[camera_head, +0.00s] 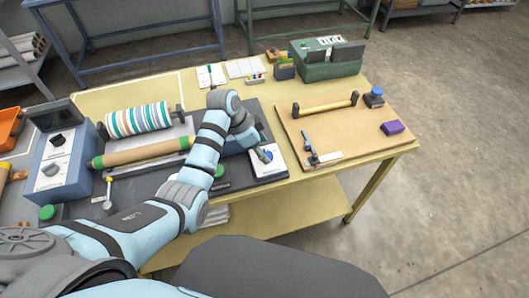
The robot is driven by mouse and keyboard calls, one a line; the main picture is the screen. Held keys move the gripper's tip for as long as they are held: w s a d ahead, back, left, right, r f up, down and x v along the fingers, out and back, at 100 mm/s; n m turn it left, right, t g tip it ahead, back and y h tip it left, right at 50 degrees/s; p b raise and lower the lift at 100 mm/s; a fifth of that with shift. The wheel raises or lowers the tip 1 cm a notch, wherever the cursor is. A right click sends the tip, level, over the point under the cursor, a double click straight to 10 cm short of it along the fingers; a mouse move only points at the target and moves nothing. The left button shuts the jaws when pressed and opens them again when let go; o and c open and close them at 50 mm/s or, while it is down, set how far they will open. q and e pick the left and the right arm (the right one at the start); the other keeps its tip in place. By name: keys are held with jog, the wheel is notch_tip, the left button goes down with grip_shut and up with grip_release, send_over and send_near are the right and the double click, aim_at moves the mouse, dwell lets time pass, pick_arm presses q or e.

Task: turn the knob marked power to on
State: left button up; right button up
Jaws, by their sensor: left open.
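A small control box (267,171) with a white top and a blue strip stands at the right end of the dark machine base. My left gripper (265,155) is just above it, pointing down at its top, open. It hides part of the box top, and I cannot tell whether it touches a knob there. A blue-grey control box (59,178) at the left has a white sloped panel with a dark knob (58,140) and a grey knob (52,169). The markings are too small to read. My right gripper is out of view.
A striped roller (138,119) and a tan roller (142,153) with green ends lie left of my arm. A wooden board (345,128) with a bar handle and a purple block (392,128) lies right. A green machine (328,62) stands at the back.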

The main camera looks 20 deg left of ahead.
aim_at(266, 151)
pick_arm(q)
jog(key=f, duration=0.1)
jog(key=w+f, duration=0.1)
jog(key=shift+w+d+f, duration=0.3)
jog(key=shift+d+f, duration=0.05)
jog(key=shift+d, duration=0.05)
jog(key=shift+w+f, duration=0.1)
jog(key=shift+f, duration=0.05)
jog(key=shift+s+r, duration=0.2)
jog(key=shift+s, duration=0.15)
jog(key=shift+c, duration=0.3)
jog(key=c, duration=0.3)
jog(key=shift+w, duration=0.1)
jog(key=c, duration=0.8)
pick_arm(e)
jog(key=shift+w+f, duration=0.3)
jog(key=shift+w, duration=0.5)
